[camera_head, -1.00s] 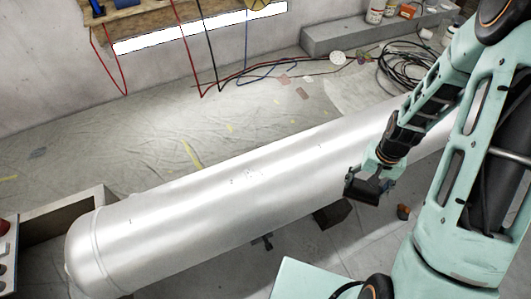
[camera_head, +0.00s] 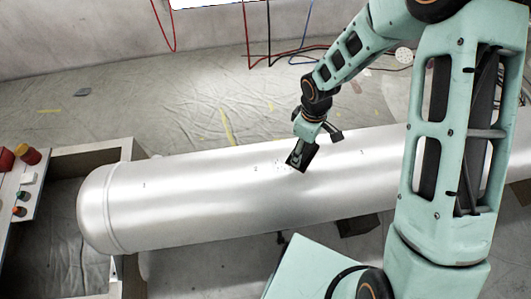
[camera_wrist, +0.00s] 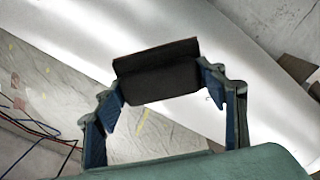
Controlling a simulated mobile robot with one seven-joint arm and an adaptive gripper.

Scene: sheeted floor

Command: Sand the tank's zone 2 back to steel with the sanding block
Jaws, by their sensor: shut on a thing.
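The tank (camera_head: 205,205) is a long silver cylinder lying on its side; its bright surface also fills the upper wrist view (camera_wrist: 255,100). Small numerals run along it, with the 2 (camera_head: 255,169) near the middle. A patch of dark specks (camera_head: 281,164) lies just right of the 2. My gripper (camera_head: 304,147) is over the tank's upper side, right of these specks. It is shut on the sanding block (camera_wrist: 157,72), a dark flat block with a reddish edge, held between the blue finger pads. I cannot tell whether the block touches the tank. It may hide some specks.
Wrinkled sheeting (camera_head: 180,125) covers the floor behind the tank. Red, black and blue cables (camera_head: 268,62) hang at the back.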

